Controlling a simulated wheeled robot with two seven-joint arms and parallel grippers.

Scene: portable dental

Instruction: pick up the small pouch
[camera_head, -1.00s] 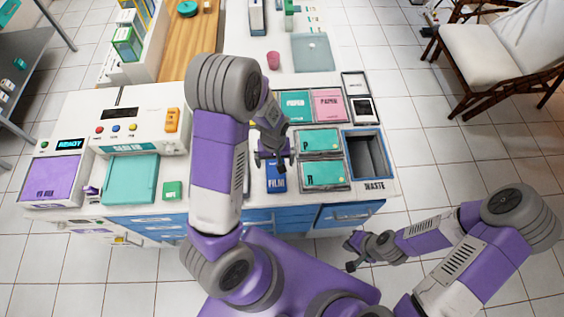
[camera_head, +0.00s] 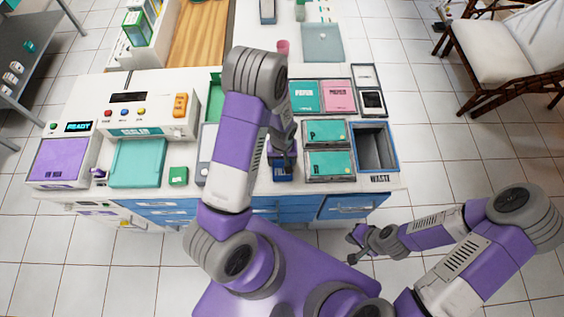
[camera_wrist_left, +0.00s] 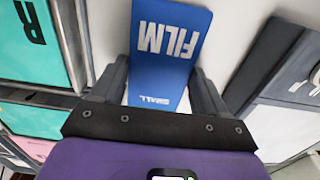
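The small pouch is a blue packet marked FILM and SMALL. In the left wrist view the pouch (camera_wrist_left: 172,40) lies between and beyond my two finger tips, with pale gaps beside it. In the head view the pouch (camera_head: 281,174) shows near the counter's front edge, partly covered by my left gripper (camera_head: 283,158). My left gripper also shows in the left wrist view (camera_wrist_left: 160,75), open, with its fingers on either side of the pouch's lower end. Contact cannot be told. My right gripper (camera_head: 353,249) is open and empty, off the counter's front right.
Teal trays (camera_head: 328,164) stand just right of the pouch, then an open waste bin (camera_head: 375,148). A small green box (camera_head: 178,176) and a sealer (camera_head: 147,116) are to the left. Paper packs (camera_head: 304,97) lie behind. My left arm hides part of the counter.

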